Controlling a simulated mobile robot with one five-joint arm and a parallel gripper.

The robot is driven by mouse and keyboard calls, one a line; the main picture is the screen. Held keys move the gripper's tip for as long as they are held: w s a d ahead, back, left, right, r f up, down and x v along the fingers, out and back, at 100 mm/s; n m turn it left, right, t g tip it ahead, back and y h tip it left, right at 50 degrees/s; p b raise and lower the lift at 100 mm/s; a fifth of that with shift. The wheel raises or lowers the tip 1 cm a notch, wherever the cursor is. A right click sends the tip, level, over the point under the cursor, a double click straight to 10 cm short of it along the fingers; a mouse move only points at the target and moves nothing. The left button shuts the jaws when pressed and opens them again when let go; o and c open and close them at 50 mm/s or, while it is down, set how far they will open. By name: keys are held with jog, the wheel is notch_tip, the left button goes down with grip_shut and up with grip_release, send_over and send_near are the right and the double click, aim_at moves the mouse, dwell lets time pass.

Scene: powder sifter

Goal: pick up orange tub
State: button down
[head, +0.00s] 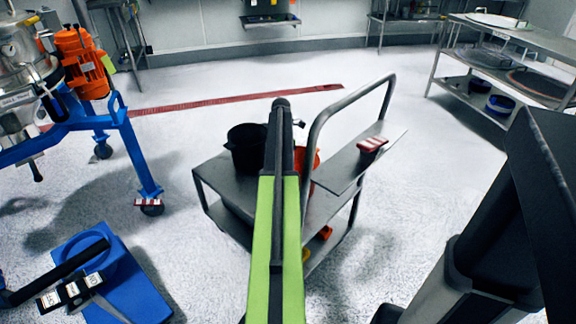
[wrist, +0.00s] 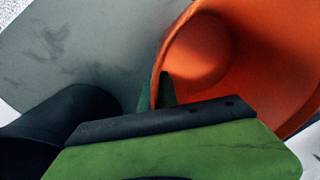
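The orange tub (wrist: 240,60) fills the upper right of the wrist view, its mouth and inner wall turned toward the camera. In the head view the tub (head: 312,157) shows only as a strip on the cart's top, right of my arm, which hides the rest. My gripper (wrist: 166,104) is at the tub's near rim in the wrist view. A small green fingertip shows at the rim, beyond the broad dark-edged green part in front. I cannot tell whether the fingers are closed on the wall. In the head view my arm hides the gripper's fingers.
A black pot (head: 247,148) stands left of the tub on the grey cart (head: 225,183). The cart's handle (head: 350,108) rises at the right, near a red-and-white topped item (head: 372,146). Small orange and yellow items (head: 325,232) lie lower down. Open floor surrounds the cart.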

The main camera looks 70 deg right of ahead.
notch_tip(320, 180, up, 10)
jog(key=p, duration=0.9)
jog(key=shift+f, duration=0.3)
